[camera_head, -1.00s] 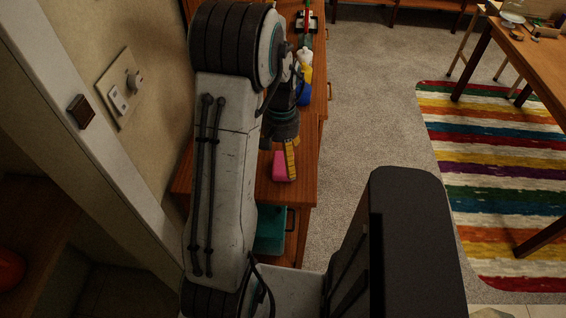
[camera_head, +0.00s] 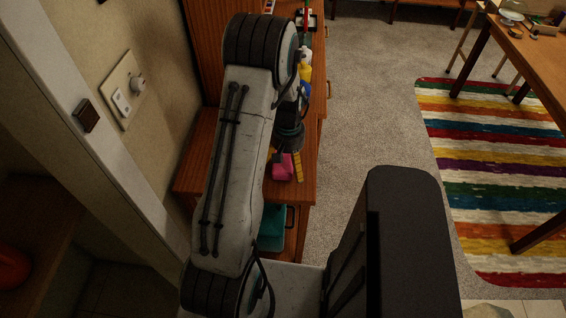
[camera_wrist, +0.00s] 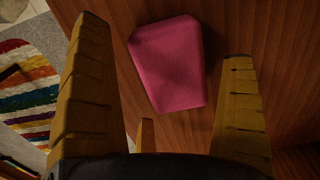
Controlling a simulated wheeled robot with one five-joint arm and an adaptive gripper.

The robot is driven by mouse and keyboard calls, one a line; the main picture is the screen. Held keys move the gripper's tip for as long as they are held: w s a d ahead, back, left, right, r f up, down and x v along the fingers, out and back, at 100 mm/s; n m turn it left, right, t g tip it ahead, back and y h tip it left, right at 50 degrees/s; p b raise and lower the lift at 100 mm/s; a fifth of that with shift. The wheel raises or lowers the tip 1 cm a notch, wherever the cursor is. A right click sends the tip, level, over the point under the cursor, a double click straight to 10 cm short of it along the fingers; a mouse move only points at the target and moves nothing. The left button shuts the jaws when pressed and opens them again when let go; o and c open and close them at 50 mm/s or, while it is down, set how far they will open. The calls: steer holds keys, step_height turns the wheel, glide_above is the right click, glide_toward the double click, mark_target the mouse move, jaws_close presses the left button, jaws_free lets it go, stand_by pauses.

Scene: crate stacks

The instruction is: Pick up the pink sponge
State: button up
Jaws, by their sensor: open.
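The pink sponge (camera_wrist: 170,62) lies on the brown wooden cabinet top. In the wrist view it sits between and a little beyond the yellow fingers of my gripper (camera_wrist: 165,65), with wood showing on both sides of it. My gripper is open and the fingers look apart from the sponge. In the head view the sponge (camera_head: 283,167) shows just below my wrist, with a yellow finger on its right side. My arm hides part of the cabinet and of the gripper.
The wooden cabinet (camera_head: 197,160) stands against the wall. A yellow bottle (camera_head: 305,72) and a blue item stand farther back on it. An open drawer with a teal item (camera_head: 271,241) is below.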

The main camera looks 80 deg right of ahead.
steer(key=shift+f, duration=0.2)
steer(key=c, duration=0.8)
steer(key=shift+r, duration=0.2)
steer(key=shift+c, duration=0.2)
